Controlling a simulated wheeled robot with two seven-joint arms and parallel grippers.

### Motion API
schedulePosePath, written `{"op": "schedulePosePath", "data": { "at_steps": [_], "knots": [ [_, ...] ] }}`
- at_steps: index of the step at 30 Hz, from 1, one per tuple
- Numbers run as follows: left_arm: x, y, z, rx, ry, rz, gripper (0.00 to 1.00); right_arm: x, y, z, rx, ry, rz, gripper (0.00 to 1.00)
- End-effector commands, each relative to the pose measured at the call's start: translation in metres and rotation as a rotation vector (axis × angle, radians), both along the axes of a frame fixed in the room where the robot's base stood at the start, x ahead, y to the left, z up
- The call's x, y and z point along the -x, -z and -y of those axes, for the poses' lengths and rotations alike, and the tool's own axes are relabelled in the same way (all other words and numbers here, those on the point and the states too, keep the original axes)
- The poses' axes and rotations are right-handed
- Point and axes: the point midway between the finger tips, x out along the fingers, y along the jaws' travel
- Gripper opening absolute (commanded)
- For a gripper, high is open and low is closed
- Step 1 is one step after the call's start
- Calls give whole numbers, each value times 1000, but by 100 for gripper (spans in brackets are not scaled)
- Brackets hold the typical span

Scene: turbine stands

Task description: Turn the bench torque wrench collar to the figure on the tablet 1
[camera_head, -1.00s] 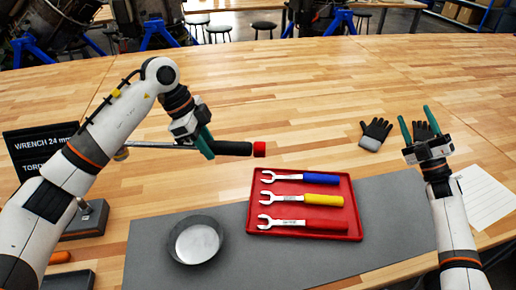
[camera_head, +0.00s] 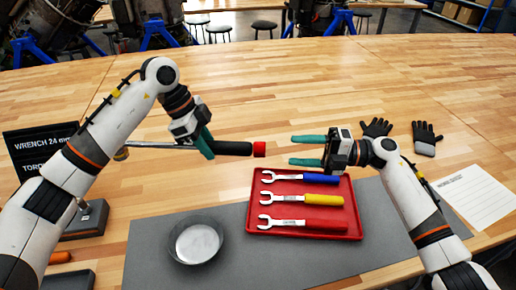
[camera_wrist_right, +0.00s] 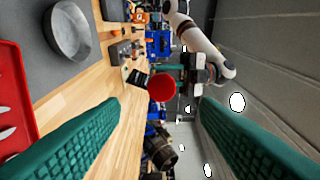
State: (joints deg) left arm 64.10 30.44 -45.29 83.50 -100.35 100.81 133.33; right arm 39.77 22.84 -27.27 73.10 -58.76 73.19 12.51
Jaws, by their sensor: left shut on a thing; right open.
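The torque wrench (camera_head: 235,149) has a black handle with a red collar (camera_head: 259,149) at its right end, and its shaft runs left behind my left arm. My left gripper (camera_head: 206,143) is shut on the handle. My right gripper (camera_head: 307,150) is open, its green fingers pointing left toward the collar, with a gap between. In the right wrist view the red collar (camera_wrist_right: 162,88) lies ahead between the open fingers. The tablet (camera_head: 38,150) stands at the left and reads "WRENCH 24" and "TORQ"; the rest is hidden by my left arm.
A red tray (camera_head: 250,222) holds three open-ended wrenches with blue, yellow and red handles. A round metal dish (camera_head: 196,242) stands on the grey mat (camera_head: 150,255). Black gloves (camera_head: 426,137) and a paper sheet (camera_head: 478,198) lie at the right. The table behind is clear.

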Motion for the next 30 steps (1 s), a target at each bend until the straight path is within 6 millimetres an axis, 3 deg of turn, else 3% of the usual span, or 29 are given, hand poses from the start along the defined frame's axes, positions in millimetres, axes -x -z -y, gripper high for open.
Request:
{"op": "schedulePosePath", "data": {
  "at_steps": [18, 30],
  "knots": [
    [0, -2, 0, 1, 0, 3, 0, 0, -1, -67, -2, 0, 1, 56],
    [0, -2, 0, 1, 0, 3, 0, 0, -1, -76, -2, 2, 1, 56]
  ]
}}
